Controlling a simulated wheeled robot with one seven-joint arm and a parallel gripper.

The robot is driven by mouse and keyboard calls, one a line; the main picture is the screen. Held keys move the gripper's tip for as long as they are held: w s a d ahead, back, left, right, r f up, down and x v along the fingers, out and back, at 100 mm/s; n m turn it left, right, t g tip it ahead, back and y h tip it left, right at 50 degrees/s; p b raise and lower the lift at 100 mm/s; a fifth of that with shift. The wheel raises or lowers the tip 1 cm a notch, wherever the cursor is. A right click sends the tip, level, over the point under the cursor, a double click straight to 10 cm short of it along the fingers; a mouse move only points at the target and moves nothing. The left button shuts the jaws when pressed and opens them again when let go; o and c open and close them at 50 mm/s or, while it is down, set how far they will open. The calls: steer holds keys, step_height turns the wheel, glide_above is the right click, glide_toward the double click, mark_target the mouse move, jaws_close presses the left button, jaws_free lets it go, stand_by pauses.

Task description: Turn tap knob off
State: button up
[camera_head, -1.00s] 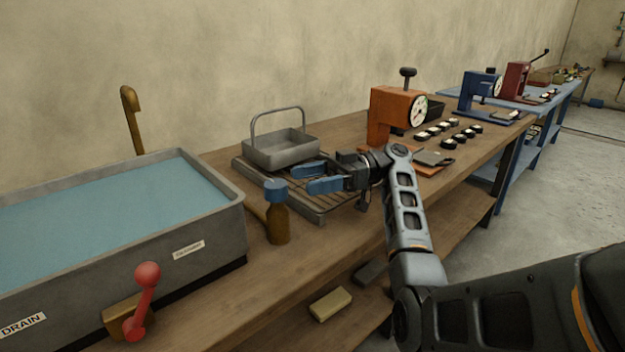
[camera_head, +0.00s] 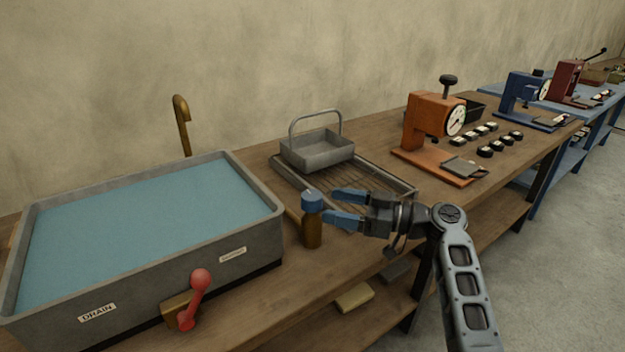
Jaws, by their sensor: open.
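The tap knob (camera_head: 313,198) is a blue cap on top of a short brass post (camera_head: 312,232), in front of the wire rack and right of the water tank. My gripper (camera_head: 335,206) has blue fingers and points left toward the knob. Its fingers are apart, with the tips close to the knob's right side. I cannot tell whether a fingertip touches it. A curved brass spout (camera_head: 182,124) rises behind the tank (camera_head: 270,243), which is full of blue water.
A red drain lever (camera_head: 197,300) sticks out from the tank's front. A grey basket (camera_head: 318,148) with a handle stands on the wire rack (camera_head: 385,187). An orange press (camera_head: 433,130) and several small black-and-white pieces are farther right. The wooden bench (camera_head: 290,290) is bare in front of the knob.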

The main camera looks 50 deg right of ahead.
mark_target(311, 195)
steer(key=shift+s+a+r+m+t+h+p, duration=0.25)
steer(key=shift+s+a+r+m+h+p, duration=0.2)
steer(key=shift+h, duration=0.4)
steer(key=shift+s+a+r+m+t+h+p, duration=0.25)
steer(key=shift+s+m+h+p, duration=0.2)
steer(key=shift+h, duration=0.4)
steer(key=w, duration=0.2)
steer(key=w+p, duration=0.1)
steer(key=w, duration=0.1)
steer(key=w+a, duration=0.1)
steer(key=w, duration=0.1)
steer(key=shift+w+a+p, duration=0.1)
steer(key=shift+w+p, duration=0.15)
steer(key=shift+p, duration=0.15)
steer(key=shift+w+a, duration=0.1)
steer(key=shift+w, duration=0.45)
steer(key=c, duration=1)
steer(key=shift+o, duration=0.2)
steer(key=shift+f+n+y+b, duration=0.3)
steer(key=shift+n+y+b, duration=0.15)
steer(key=shift+b, duration=0.55)
steer(key=shift+r+n+g+y+b, duration=0.3)
steer(key=shift+n+y+b, duration=0.15)
steer(key=shift+y+b, duration=0.35)
